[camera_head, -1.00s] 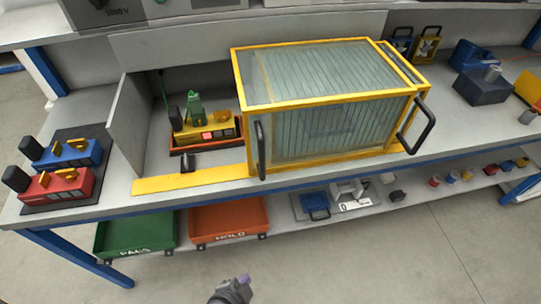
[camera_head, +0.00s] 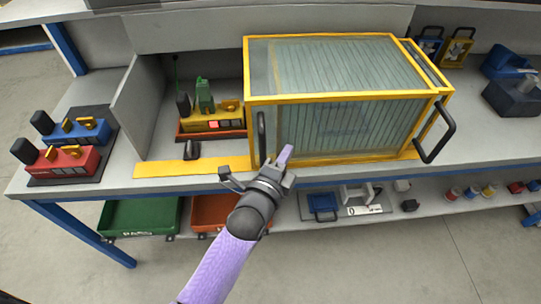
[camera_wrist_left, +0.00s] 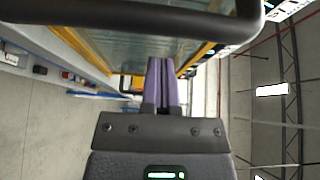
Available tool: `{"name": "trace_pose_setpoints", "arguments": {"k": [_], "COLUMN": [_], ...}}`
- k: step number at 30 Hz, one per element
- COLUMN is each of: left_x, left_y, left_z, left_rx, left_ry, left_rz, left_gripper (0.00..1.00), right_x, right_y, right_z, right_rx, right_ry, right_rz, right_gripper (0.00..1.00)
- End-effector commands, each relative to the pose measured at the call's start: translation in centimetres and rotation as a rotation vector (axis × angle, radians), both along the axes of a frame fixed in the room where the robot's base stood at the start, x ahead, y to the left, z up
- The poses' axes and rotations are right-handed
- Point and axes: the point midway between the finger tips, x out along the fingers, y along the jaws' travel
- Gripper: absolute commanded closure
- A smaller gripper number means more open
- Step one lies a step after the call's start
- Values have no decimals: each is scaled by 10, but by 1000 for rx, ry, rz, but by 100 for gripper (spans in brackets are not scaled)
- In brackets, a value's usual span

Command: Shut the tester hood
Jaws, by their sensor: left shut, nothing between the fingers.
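The tester hood (camera_head: 335,68) is a clear ribbed box in a yellow frame, standing on the bench to the right of the open tester bay. It has a dark upright handle (camera_head: 262,134) at its left front corner and another dark handle (camera_head: 436,132) at its right side. A yellow tester unit (camera_head: 211,118) sits uncovered in the bay, left of the hood. My left gripper (camera_head: 286,155) is shut and empty in front of the hood, just right of the left handle. Contact cannot be told.
A yellow rail (camera_head: 190,167) runs along the bench front, left of the hood, with a small dark block (camera_head: 192,149) behind it. A grey panel (camera_head: 140,105) bounds the bay's left. Green (camera_head: 140,216) and orange (camera_head: 212,211) trays sit on the lower shelf.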

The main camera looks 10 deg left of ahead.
Motion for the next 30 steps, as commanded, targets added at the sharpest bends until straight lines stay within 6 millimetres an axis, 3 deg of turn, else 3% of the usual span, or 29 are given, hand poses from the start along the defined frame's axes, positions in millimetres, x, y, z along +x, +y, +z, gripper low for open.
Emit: {"name": "trace_pose_setpoints", "arguments": {"k": [6, 22, 26, 30], "left_x": [-4, -7, -13, -23], "left_y": [26, 36, 53, 86], "left_z": [1, 2, 3, 3], "left_rx": [2, 2, 6, 8], "left_ry": [2, 1, 2, 2], "left_rz": [-1, -1, -1, -1], "left_gripper": [100, 100, 100, 100], "right_x": [1, 1, 2, 3], "right_y": [-1, -2, -2, -3], "right_z": [2, 4, 10, 19], "right_rx": [-2, -3, -4, -5], "right_ry": [-2, -4, -6, -8], "right_rz": [1, -1, -1, -1], "right_gripper": [15, 15, 15, 15]}}
